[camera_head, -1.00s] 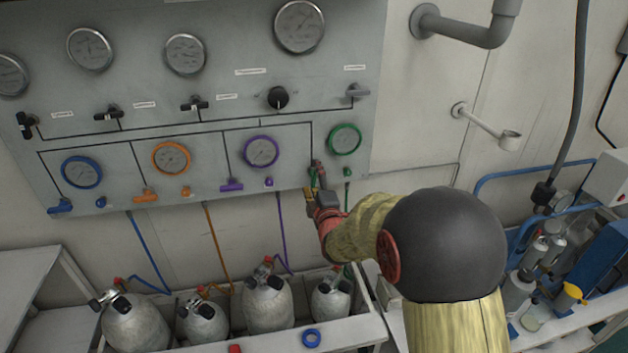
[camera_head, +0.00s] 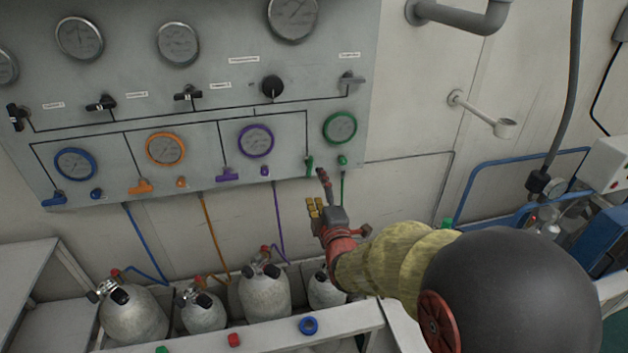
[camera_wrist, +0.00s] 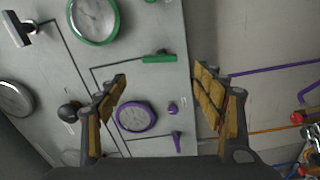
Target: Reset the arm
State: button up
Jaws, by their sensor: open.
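My gripper (camera_head: 318,192) is open and empty in the head view. It is below the lower right part of the grey gauge panel (camera_head: 215,125), under the green-ringed gauge (camera_head: 340,128). A green valve handle (camera_head: 309,165) stands just above the fingertips, apart from them as far as I can tell. In the wrist view, my gripper's two padded fingers (camera_wrist: 160,90) are spread wide. The green handle (camera_wrist: 159,59) shows beyond them, and the purple-ringed gauge (camera_wrist: 137,116) and purple handle (camera_wrist: 177,141) show between them.
Blue rails (camera_head: 520,160) and equipment stand at far right.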

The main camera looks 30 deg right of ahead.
jog(key=shift+v, duration=0.9)
notch_tip(320, 180, down, 11)
jog(key=s+m+g+y, duration=0.1)
jog(key=s+m+g, duration=0.2)
jog(key=m+g, duration=0.2)
jog(key=s+a+f+m+g+y, duration=0.25)
jog(key=s+a+m+g, duration=0.2)
jog(key=s, duration=0.25)
jog(key=s+a+r+m+g, duration=0.2)
jog(key=s+a+r, duration=0.1)
jog(key=s, duration=0.4)
jog(key=s+a+r+m+g, duration=0.2)
jog(key=s+a+r+m, duration=0.15)
jog(key=s, duration=0.25)
jog(key=s+a+r+n+t+y, duration=0.1)
jog(key=s+a+r+n, duration=0.1)
jog(key=a+r, duration=0.3)
notch_tip(320, 180, up, 4)
jog(key=shift+s+f+t, duration=0.25)
jog(key=shift+s+t, duration=0.1)
jog(key=shift+s, duration=0.45)
